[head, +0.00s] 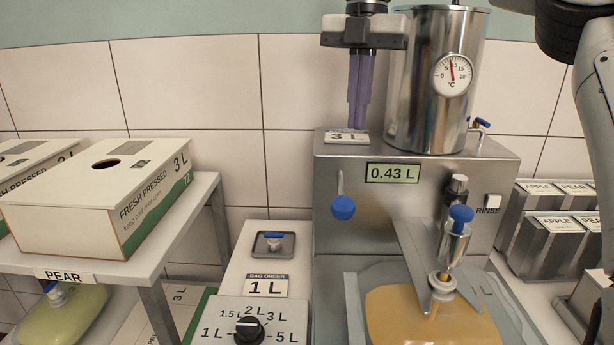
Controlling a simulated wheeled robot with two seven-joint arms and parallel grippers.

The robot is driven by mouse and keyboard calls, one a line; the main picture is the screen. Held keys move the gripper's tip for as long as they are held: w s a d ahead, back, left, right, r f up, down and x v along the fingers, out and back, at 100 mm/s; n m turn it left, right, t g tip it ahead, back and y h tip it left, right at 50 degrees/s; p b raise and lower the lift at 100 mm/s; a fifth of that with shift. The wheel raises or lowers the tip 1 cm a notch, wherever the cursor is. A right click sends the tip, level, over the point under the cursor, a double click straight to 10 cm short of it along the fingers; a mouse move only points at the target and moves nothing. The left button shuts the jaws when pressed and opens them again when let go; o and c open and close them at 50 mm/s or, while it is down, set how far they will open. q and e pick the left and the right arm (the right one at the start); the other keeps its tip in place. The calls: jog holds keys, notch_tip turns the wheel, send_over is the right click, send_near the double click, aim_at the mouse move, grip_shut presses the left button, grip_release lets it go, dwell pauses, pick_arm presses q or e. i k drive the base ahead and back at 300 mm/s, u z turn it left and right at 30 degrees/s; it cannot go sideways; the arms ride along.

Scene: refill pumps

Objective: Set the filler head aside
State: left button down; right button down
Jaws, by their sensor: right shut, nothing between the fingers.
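The filler head appears to be the upright steel cylinder (454,243) with a blue knob (461,214) on the front of the filling machine (360,180). Its lower end meets the white spout (442,284) of a bag with orange liquid (420,318), beside a slanted steel bracket (411,252). I cannot tell whether it is seated in the spout. My right gripper (357,127) hangs over the machine's top left, beside the steel tank (422,105), its purple fingers pointing down, shut and empty. My left gripper is out of view.
The display (393,173) reads 0.43 L. A blue-ball lever (342,207) sticks out below it. A carton (95,198) stands farther left; labelled grey boxes (556,240) stand right.

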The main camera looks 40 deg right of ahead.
aim_at(455, 235)
jog(key=k, duration=2)
